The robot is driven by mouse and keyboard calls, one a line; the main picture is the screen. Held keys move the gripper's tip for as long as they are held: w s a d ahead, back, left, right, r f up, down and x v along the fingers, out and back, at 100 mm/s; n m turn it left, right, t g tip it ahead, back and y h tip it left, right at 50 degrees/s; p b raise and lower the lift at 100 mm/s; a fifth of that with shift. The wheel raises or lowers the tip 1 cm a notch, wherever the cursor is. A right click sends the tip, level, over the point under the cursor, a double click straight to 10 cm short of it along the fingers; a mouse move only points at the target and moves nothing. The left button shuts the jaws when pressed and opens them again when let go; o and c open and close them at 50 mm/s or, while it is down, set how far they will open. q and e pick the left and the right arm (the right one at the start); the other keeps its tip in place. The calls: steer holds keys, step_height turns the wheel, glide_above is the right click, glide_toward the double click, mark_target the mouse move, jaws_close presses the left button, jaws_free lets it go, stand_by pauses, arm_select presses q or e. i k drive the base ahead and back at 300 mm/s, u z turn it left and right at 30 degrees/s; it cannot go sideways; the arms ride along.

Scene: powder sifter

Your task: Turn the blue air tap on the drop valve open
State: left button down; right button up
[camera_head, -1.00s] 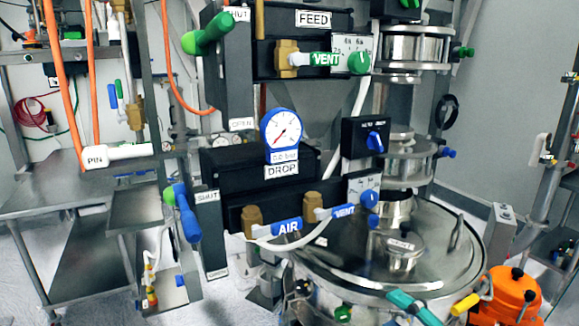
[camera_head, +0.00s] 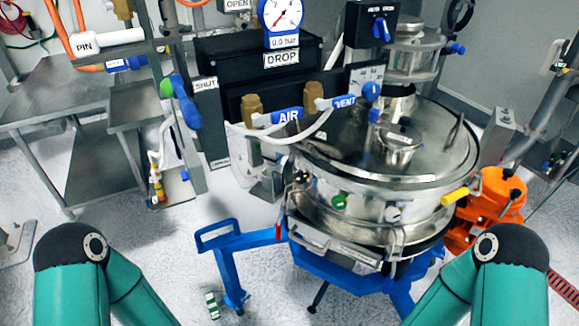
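The blue air tap handle (camera_head: 276,117), labelled AIR, lies roughly level across the front of the black drop valve box (camera_head: 236,62) in the head view. A brass fitting (camera_head: 252,106) stands behind its left end, and a white hose runs just below it. A blue VENT handle (camera_head: 344,102) with a round blue knob sits to its right, by a second brass fitting (camera_head: 313,91). Teal arm links of mine with black joints show at the lower left and lower right, well below and apart from the tap. Neither gripper is in view.
A blue lever (camera_head: 186,103) stands by the SHUT plate (camera_head: 205,84) left of the valve. The round steel sifter (camera_head: 350,155) fills the space below right. A blue frame (camera_head: 236,262) and orange unit (camera_head: 493,201) stand low. A steel table (camera_head: 55,110) is at left.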

mark_target(294, 113)
steer(key=z, duration=0.9)
steer(key=k, duration=1)
steer(key=u, duration=0.65)
steer(key=i, duration=1)
steer(key=z, duration=0.05)
